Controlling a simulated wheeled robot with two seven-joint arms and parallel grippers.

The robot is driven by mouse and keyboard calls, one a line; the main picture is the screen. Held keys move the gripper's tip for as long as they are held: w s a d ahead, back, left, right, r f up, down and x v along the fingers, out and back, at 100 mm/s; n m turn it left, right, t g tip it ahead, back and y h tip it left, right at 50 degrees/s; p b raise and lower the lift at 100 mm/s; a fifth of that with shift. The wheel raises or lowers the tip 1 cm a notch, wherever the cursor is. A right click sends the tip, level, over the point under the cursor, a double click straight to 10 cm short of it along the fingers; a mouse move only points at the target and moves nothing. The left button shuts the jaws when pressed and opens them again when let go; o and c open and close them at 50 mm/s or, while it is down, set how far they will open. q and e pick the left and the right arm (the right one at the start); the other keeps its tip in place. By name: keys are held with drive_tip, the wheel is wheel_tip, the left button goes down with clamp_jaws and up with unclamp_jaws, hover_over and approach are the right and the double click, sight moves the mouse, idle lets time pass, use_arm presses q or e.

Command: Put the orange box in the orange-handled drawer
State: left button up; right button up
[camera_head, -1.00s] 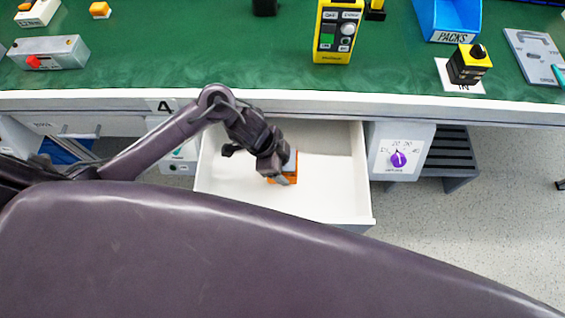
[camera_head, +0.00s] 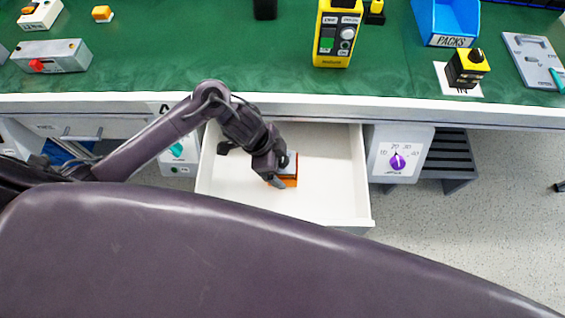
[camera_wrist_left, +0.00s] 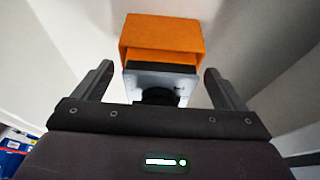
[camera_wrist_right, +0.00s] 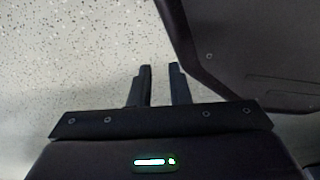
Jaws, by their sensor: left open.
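The orange box (camera_head: 289,182) sits inside the open white drawer (camera_head: 330,190), on its floor. In the left wrist view the orange box (camera_wrist_left: 165,32) shows a grey face with a dark round part. My left gripper (camera_head: 278,176) reaches down into the drawer at the box and partly covers it in the head view. In the left wrist view my left gripper (camera_wrist_left: 158,75) is open, its fingers apart on either side of the grey face, with visible gaps. My right gripper (camera_wrist_right: 159,70) has its fingers a narrow gap apart, with nothing between them. The drawer's handle is hidden.
A purple dial panel (camera_head: 400,155) stands right of the drawer, beside a dark slatted stand (camera_head: 448,155). The green bench top (camera_head: 220,60) above holds a yellow control box (camera_head: 337,35), a blue bin (camera_head: 446,20) and other devices. Speckled floor is clear at right.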

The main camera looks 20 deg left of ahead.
use_arm(q)
drive_tip(key=p+v, duration=0.2)
drive_tip(key=v, duration=0.7)
drive_tip(key=shift+a+r, duration=0.2)
drive_tip(key=shift+r, duration=0.15)
use_arm(e)
drive_tip(key=s+d, duration=0.1)
drive_tip(key=s, duration=0.5)
use_arm(q)
drive_tip(key=shift+s, duration=0.15)
